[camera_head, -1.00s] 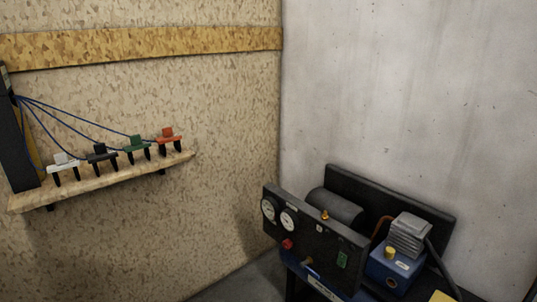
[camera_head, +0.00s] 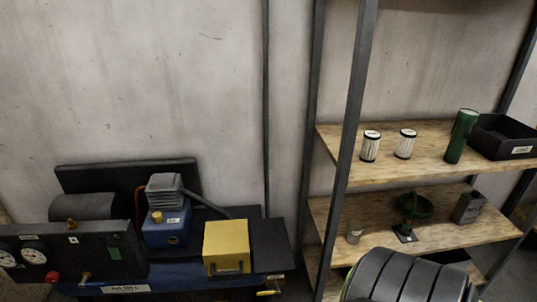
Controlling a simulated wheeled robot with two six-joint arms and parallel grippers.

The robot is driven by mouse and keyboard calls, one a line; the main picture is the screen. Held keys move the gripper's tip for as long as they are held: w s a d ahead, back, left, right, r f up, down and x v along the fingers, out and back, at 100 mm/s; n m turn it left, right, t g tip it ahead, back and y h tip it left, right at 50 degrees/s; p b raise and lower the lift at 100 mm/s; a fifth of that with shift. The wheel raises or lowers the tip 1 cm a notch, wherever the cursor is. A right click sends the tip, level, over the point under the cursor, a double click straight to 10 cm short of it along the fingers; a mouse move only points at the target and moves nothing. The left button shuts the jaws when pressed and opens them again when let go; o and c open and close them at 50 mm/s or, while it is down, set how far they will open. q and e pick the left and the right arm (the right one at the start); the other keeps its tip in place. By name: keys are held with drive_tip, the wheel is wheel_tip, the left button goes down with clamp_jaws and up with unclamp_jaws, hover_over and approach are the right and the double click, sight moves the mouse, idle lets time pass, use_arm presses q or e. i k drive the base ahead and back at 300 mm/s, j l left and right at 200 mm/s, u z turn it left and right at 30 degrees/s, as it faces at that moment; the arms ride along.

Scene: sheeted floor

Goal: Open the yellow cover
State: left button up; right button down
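A yellow box-shaped cover (camera_head: 226,246) stands on the right part of a dark machine bench in the head view. A dark handle or slot shows low on its front face. It appears closed, and what is under it is hidden.
Left of the cover are a blue pump unit (camera_head: 166,225) with a grey finned top and a dark gauge panel (camera_head: 75,252). A shelf rack (camera_head: 430,160) stands to the right, with cans, a green cylinder (camera_head: 461,136) and a black bin (camera_head: 503,137).

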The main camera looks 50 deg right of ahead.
sight(226, 249)
drive_tip(key=z, duration=1.25)
